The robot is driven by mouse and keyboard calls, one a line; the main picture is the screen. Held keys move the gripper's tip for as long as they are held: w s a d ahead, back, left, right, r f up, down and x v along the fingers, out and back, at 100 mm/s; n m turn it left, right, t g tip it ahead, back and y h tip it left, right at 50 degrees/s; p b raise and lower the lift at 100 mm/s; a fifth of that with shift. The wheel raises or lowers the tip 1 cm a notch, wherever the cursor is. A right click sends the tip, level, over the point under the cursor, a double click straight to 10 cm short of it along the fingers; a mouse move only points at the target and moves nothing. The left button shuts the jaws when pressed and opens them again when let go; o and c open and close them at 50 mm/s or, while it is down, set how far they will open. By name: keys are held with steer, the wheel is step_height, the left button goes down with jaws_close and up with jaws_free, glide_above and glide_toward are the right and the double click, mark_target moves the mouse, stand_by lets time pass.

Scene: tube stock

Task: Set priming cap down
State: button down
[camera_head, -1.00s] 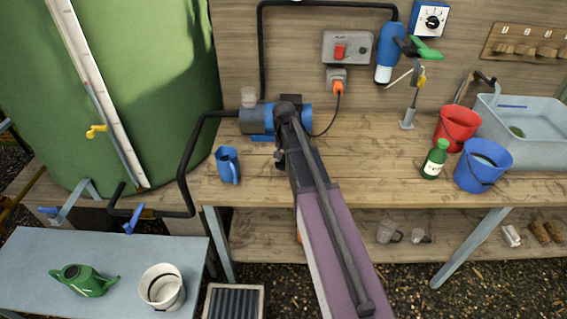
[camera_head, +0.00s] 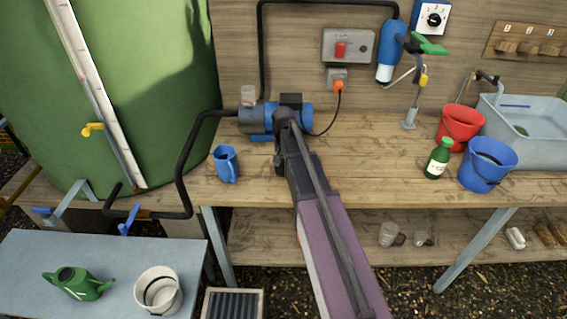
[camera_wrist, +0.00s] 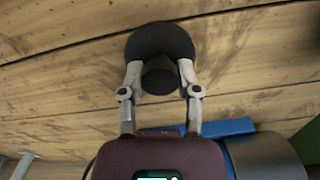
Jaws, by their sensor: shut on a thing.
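The priming cap (camera_wrist: 160,40) is a dark round piece with a knob facing the wrist camera. In the wrist view my gripper (camera_wrist: 160,76) is shut on its knob, with one finger on each side. The cap is over the wooden bench top (camera_head: 380,145); I cannot tell whether it touches the wood. In the head view my arm covers most of the gripper and cap, in front of the blue pump (camera_head: 256,119). The pump's blue foot (camera_wrist: 226,127) and grey body (camera_wrist: 268,155) show close by in the wrist view.
A blue jug (camera_head: 226,165) stands left of my arm on the bench. A green bottle (camera_head: 438,158), a red bucket (camera_head: 461,124) and a blue bucket (camera_head: 487,166) stand to the right. The bench between my arm and the bottle is mostly clear.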

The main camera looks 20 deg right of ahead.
steer(key=shift+f, duration=0.2)
steer(key=shift+c, duration=1.6)
jaws_free()
steer(key=shift+r, duration=0.15)
step_height(320, 180, up, 12)
steer(key=p, duration=1.2)
steer(key=shift+s, duration=0.1)
steer(key=s+a+n, duration=0.2)
steer(key=s+a, duration=0.1)
steer(key=s, duration=0.7)
steer(key=s+a+n, duration=0.3)
steer(key=s+a, duration=0.1)
steer(key=s, duration=0.6)
steer(key=shift+s, duration=0.25)
